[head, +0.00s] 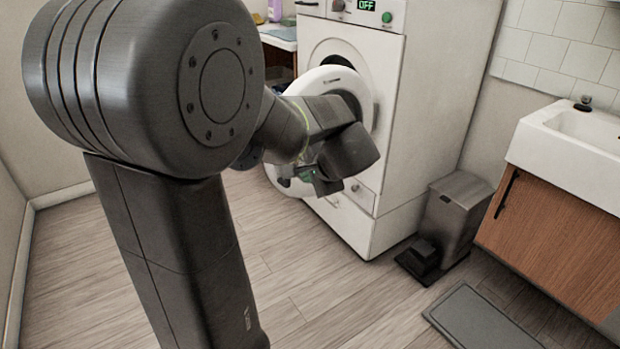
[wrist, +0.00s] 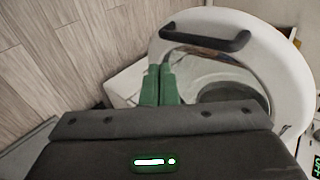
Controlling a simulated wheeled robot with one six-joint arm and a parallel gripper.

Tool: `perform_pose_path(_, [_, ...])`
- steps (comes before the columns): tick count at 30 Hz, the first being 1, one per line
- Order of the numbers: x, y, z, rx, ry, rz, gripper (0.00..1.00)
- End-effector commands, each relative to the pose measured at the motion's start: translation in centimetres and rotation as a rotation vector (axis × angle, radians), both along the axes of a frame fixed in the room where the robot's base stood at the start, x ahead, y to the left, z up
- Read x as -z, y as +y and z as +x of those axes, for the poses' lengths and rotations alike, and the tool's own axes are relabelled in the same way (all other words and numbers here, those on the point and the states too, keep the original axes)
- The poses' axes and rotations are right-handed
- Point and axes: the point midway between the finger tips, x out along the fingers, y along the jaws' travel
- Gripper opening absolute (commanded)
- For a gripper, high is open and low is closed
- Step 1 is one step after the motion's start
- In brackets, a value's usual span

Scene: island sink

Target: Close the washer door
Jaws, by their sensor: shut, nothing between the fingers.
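The white washer (head: 390,130) stands at the centre right in the head view, its display reading OFF. Its round white door (head: 318,78) stands open, swung out toward the left, partly hidden behind my arm. In the wrist view the door (wrist: 285,75) fills the upper right, with a dark bar handle (wrist: 208,40) on its rim and a glass middle. My gripper (wrist: 160,85) is shut and empty, its green fingertips together in front of the door, near the handle. I cannot tell whether they touch the door. In the head view my gripper (head: 303,178) is partly hidden.
A dark pedal bin (head: 455,215) stands right of the washer. A white sink (head: 575,135) on a wooden cabinet (head: 550,215) is at the right. A grey mat (head: 480,318) lies in front. A small table (head: 280,35) stands behind left. The wooden floor at left is clear.

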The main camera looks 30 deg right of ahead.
Motion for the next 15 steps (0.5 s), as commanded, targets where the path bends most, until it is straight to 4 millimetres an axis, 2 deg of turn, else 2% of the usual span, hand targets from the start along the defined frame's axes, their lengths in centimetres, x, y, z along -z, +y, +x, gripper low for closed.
perform_pose_path(1, [1.2,0.1,0.9,-0.004,0.001,0.002,0.00])
perform_pose_path(8, [4.5,0.0,4.5,-0.004,0.002,0.002,0.00])
perform_pose_path(15, [4.3,0.0,7.7,-0.003,0.001,0.000,0.00])
